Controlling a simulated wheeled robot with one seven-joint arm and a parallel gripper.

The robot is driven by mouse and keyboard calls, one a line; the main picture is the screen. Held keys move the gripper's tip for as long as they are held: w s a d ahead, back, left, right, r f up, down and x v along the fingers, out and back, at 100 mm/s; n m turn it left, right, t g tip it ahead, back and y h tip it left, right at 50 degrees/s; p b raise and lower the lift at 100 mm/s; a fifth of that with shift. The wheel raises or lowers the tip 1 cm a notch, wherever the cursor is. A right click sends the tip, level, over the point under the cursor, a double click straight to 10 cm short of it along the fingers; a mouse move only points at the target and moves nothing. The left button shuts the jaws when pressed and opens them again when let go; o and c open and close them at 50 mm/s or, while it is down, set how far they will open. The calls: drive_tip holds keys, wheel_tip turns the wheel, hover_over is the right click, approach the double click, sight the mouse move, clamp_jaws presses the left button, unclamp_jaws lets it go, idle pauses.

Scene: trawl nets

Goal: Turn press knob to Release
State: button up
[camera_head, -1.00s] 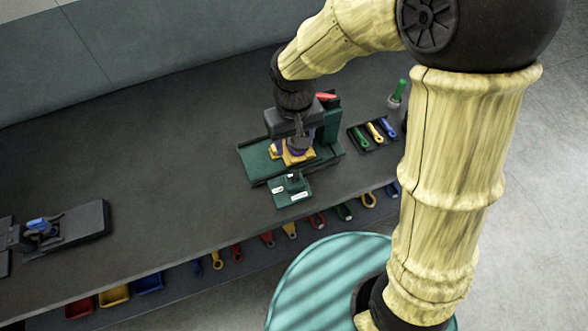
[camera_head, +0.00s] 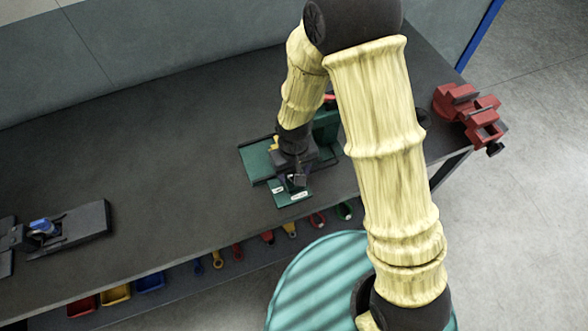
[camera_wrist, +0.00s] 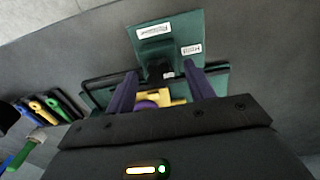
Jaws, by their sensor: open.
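The green press (camera_head: 258,163) stands on the dark bench, with its tall part partly behind my arm. Its small green control plate (camera_head: 268,197) sticks out at the front edge and also shows in the wrist view (camera_wrist: 183,29). The plate has two white labels (camera_wrist: 153,31), too small to read surely. My gripper (camera_head: 296,184) is over the plate. In the wrist view its two purple fingers (camera_wrist: 163,76) are apart and empty, pointing at the knob. Whether they touch it I cannot tell.
A yellow part (camera_wrist: 178,91) with a purple piece lies in the press between my fingers' line of sight. A red vise (camera_head: 472,115) is at the bench's right end. A dark fixture (camera_head: 75,232) stands at the left. Bench between is clear.

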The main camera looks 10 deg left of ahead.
drive_tip(key=c, duration=1)
drive_tip(key=shift+o, duration=0.2)
drive_tip(key=shift+n, duration=0.3)
drive_tip(key=n, duration=1.2)
drive_tip(key=n+p, duration=0.1)
drive_tip(key=n, duration=0.4)
drive_tip(key=shift+n, duration=0.3)
